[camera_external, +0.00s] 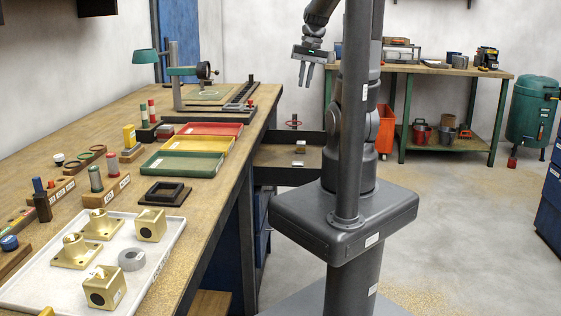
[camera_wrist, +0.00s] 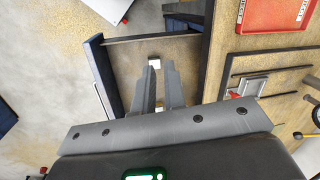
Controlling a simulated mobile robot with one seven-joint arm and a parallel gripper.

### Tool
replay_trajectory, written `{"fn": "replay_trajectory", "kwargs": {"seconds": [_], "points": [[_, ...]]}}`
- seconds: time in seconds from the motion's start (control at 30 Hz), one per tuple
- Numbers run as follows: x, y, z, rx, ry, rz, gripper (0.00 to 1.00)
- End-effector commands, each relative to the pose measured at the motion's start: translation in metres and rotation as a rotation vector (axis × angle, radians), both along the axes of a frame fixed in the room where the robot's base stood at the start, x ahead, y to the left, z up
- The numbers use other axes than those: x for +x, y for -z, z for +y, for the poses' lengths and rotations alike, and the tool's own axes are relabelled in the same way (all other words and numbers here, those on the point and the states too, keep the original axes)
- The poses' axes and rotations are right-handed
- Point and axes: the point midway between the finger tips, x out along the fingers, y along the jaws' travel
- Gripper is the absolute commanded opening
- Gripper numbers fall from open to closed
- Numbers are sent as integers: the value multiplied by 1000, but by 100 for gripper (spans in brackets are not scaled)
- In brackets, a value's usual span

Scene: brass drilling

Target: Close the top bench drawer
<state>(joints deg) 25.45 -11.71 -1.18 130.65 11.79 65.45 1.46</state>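The top bench drawer (camera_external: 272,157) is pulled out from the bench's right side in the external view, beyond my column. Its brown floor (camera_wrist: 125,75) shows in the wrist view, with a dark blue front panel (camera_wrist: 102,72) on the left. A small brownish block (camera_external: 300,147) and a white patch (camera_external: 299,164) show at the drawer; my column hides its right part. My gripper (camera_external: 304,84) hangs above the drawer, pointing down. In the wrist view its fingers (camera_wrist: 159,70) are apart, with a white patch visible between the tips and nothing held.
A back workbench (camera_external: 440,69), an orange bin (camera_external: 385,128) and a green tank (camera_external: 530,112) stand behind.

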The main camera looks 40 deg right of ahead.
Motion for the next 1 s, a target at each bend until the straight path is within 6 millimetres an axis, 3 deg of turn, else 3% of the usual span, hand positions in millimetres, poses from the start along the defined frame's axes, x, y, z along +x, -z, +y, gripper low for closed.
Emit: {"fn": "replay_trajectory", "kwargs": {"seconds": [0.13, 0.47, 0.73, 1.0], "points": [[5, 23, -36, 114, 145, 105, 0], [-2, 79, -114, 398, 445, 277, 0], [-28, 134, -177, 661, 684, 366, 0], [-72, 195, -230, 951, 907, 408, 0]]}}
